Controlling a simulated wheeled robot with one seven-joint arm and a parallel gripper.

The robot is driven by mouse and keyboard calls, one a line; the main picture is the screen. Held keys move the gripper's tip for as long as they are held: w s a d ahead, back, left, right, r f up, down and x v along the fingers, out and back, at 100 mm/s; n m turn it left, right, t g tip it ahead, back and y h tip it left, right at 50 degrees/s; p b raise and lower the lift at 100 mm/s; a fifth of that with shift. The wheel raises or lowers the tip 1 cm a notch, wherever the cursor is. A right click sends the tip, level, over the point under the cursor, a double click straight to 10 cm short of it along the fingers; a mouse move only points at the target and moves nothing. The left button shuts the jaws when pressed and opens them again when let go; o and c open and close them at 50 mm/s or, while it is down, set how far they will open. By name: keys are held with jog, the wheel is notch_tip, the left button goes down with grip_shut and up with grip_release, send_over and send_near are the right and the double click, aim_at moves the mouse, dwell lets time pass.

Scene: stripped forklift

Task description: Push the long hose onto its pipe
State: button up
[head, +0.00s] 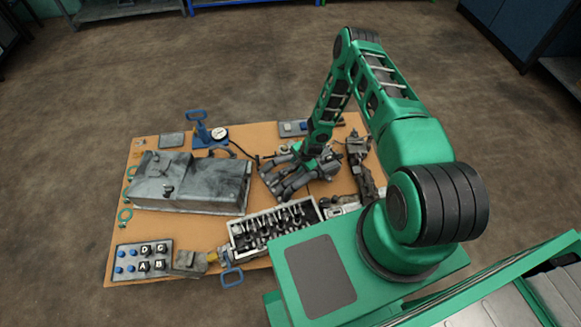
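My gripper (280,186) is low over the middle of the board, to the right of the large grey metal box. Dark grey parts crowd around its fingers, and I cannot make out whether the fingers are apart or closed on something. A thin dark hose (241,151) curves from beside the round gauge towards the gripper. I cannot tell whether it is the long hose. I cannot pick out the pipe among the grey parts near the gripper, and my arm hides part of that area.
The board (199,228) carries the grey metal box (205,186), a gauge (219,133) with a blue-handled tool, a tray of metal parts (274,226) and a lettered block panel (143,261). A dark mechanical assembly (360,165) stands at right.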

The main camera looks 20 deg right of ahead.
jog(key=v, duration=1)
jog(key=shift+r, duration=0.35)
jog(key=d+r+n+h, duration=0.1)
jog(key=d+r, duration=0.3)
jog(key=r, duration=0.4)
jog(key=d+r+n+g, duration=0.1)
jog(key=d+r+n, duration=0.15)
jog(key=r, duration=0.65)
jog(key=d+r+n+h, duration=0.1)
jog(key=d+r, duration=0.4)
jog(key=r, duration=0.3)
jog(key=s+d+r+n+g+h, duration=0.1)
jog(key=s+d+r, duration=0.1)
jog(key=s+r, duration=0.5)
jog(key=s+d+r+g, duration=0.1)
jog(key=s+r, duration=0.2)
jog(key=r, duration=0.7)
jog(key=s+a+r, duration=0.1)
jog(key=s+r, duration=0.4)
jog(key=s, duration=0.3)
jog(key=s+a+r+n+y, duration=0.1)
jog(key=s+r, duration=0.4)
jog(key=s, duration=0.4)
jog(key=s+a+r+n, duration=0.1)
jog(key=s+r, duration=0.4)
jog(key=s, duration=0.3)
jog(key=shift+s+a+r+g+y, duration=0.15)
jog(key=shift+s+a+g+y, duration=0.15)
jog(key=shift+a+g+y, duration=0.1)
